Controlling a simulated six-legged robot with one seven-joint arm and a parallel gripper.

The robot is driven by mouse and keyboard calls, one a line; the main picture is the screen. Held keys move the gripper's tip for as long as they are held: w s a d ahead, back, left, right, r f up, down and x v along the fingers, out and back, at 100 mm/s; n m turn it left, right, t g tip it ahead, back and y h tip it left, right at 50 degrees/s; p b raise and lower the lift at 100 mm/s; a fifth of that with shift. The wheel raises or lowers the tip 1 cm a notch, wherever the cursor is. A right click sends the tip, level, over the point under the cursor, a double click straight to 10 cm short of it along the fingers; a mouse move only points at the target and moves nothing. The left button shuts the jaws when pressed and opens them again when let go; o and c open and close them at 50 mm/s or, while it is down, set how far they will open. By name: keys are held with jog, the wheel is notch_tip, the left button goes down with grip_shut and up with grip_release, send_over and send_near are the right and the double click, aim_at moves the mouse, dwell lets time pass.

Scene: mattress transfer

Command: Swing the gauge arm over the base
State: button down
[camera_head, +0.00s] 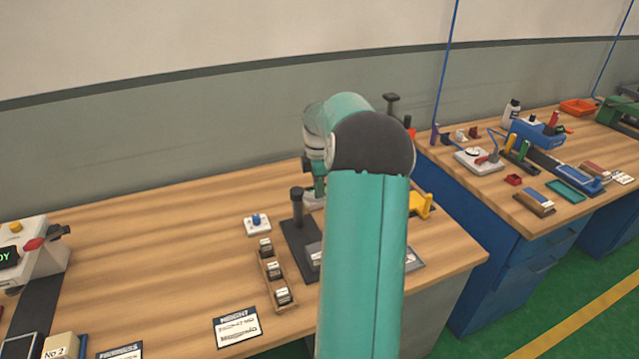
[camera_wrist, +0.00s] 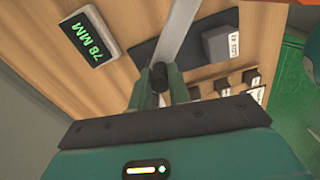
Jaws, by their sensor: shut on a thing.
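In the wrist view, the gauge arm is a pale metal bar (camera_wrist: 177,38) running up the picture from a dark knob (camera_wrist: 159,74). My gripper (camera_wrist: 160,88) is shut on this knob, with a green finger on each side. Part of the bar lies over the dark base (camera_wrist: 146,50). A grey labelled block (camera_wrist: 221,43) is on the base, right of the bar. In the head view, the base (camera_head: 297,246) is a dark plate with a black post (camera_head: 297,207). There my own arm hides the gripper's grasp and much of the gauge.
A display reading 78 MM (camera_wrist: 87,37) lies left of the base. A wooden rack (camera_head: 265,273) of small blocks, a white box with a blue knob (camera_head: 257,225) and a HEIGHT card (camera_head: 237,327) are nearby. A second bench (camera_head: 480,208) stands right.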

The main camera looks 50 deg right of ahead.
jog(key=shift+w+a+m, duration=0.1)
jog(key=shift+a+m, duration=0.8)
jog(key=shift+m, duration=0.7)
jog(key=shift+w+a+m, duration=0.1)
jog(key=shift+a+m, duration=0.8)
jog(key=shift+m, duration=0.7)
jog(key=shift+w+a+m, duration=0.1)
jog(key=shift+a+m, duration=0.8)
jog(key=shift+m, duration=0.7)
jog(key=c, duration=1.3)
grip_release()
jog(key=shift+w+a, duration=0.1)
notch_tip(320, 180, up, 14)
jog(key=shift+f, duration=0.1)
